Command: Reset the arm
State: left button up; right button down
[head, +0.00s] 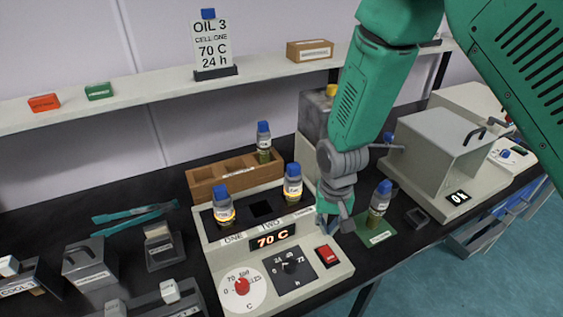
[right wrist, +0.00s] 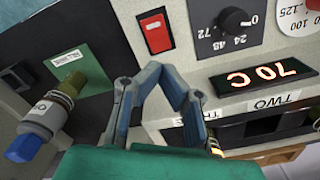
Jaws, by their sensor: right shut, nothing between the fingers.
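My right arm comes in from the upper right in the head view. My right gripper (head: 334,222) is shut and empty, pointing down beside the right end of the heating block (head: 207,228). In the right wrist view its fingers (right wrist: 165,72) meet in front of the block's panel, near the red rocker switch (right wrist: 155,33). The switch (head: 327,254) also shows in the head view. The block's display (head: 272,238) reads 70 C. I cannot tell whether the fingertips touch anything. My left gripper is not in view.
Blue-capped bottles stand in the block's left (head: 223,213) and right (head: 292,188) holes; the middle hole looks empty. Another bottle (head: 379,205) stands on a green mat (head: 381,238), close to the gripper. A wooden rack (head: 207,184) is behind. A grey hooded instrument (head: 425,150) stands right.

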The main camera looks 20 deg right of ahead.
jog(key=shift+n, duration=0.9)
jog(key=s+f, duration=0.2)
jog(key=s, duration=0.1)
jog(key=s+f, duration=0.3)
jog(key=s, duration=0.1)
jog(key=s+d+f, duration=0.1)
jog(key=s+f, duration=0.2)
jog(key=s, duration=0.1)
jog(key=shift+f, duration=0.25)
jog(key=s+d+f+n, duration=0.1)
jog(key=s+f+n, duration=0.2)
jog(key=s, duration=1.2)
jog(key=w+f+b, duration=0.3)
jog(key=f+b, duration=0.8)
jog(key=shift+w+a+n+t+b, duration=0.2)
jog(key=shift+a+n+t+b, duration=0.15)
jog(key=shift+a+n, duration=0.1)
